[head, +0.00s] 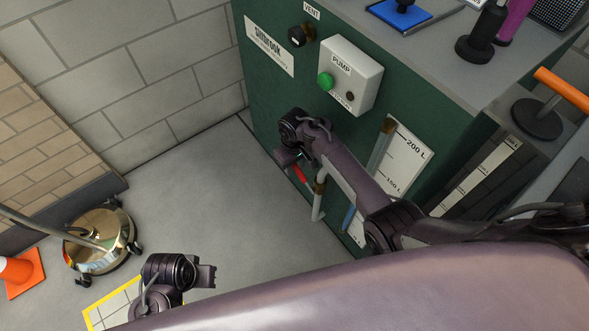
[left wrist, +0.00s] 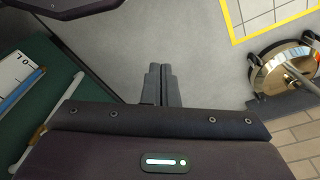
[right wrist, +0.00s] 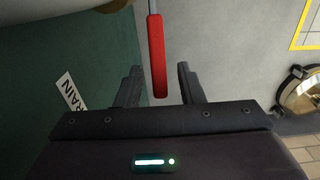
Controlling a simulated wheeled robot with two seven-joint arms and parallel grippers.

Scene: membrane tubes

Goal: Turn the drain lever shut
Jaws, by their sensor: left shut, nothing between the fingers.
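The drain lever has a red handle (right wrist: 157,57) on a thin grey stem; in the head view the red handle (head: 299,174) shows low on the green tank's front, partly hidden by my gripper. My right gripper (head: 287,158) is open. In the right wrist view the red handle lies between its two fingers, with a gap on each side.
The green tank (head: 262,95) carries a white pump box (head: 350,75) and a level gauge. A pale pipe (head: 319,200) stands close to the lever. A brass vessel on casters (head: 103,238) and an orange cone (head: 20,270) stand at the left. The floor between is clear.

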